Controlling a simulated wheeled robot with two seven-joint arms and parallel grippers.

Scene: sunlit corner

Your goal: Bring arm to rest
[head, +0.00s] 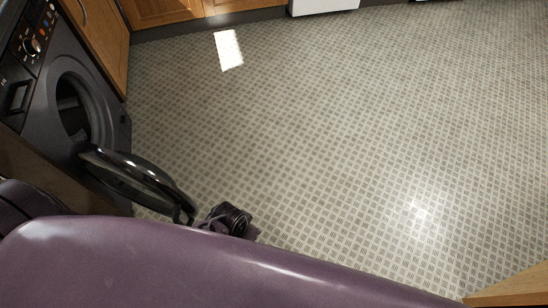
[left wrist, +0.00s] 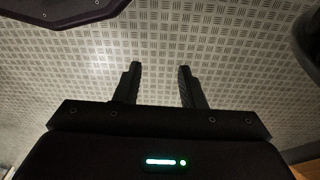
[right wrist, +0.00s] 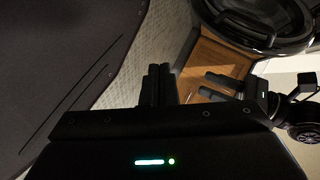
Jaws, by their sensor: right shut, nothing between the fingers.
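My left gripper (left wrist: 160,85) is open and empty in the left wrist view. Its two dark fingers stand apart above the patterned floor. My right gripper (right wrist: 158,85) is shut in the right wrist view, its fingers together with nothing between them. To its right, the two parted fingers of another gripper show, apparently my left one. In the head view, a purple link of mine covers the bottom, and a small dark part of my arm shows beside the washer door; neither gripper's fingers can be made out there.
A dark washing machine (head: 62,100) stands at the left, its round door (head: 140,178) open toward my arm. Wooden cabinets (head: 160,10) line the back. A wooden edge (head: 512,290) shows at the lower right. The patterned floor (head: 330,130) in the middle is clear.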

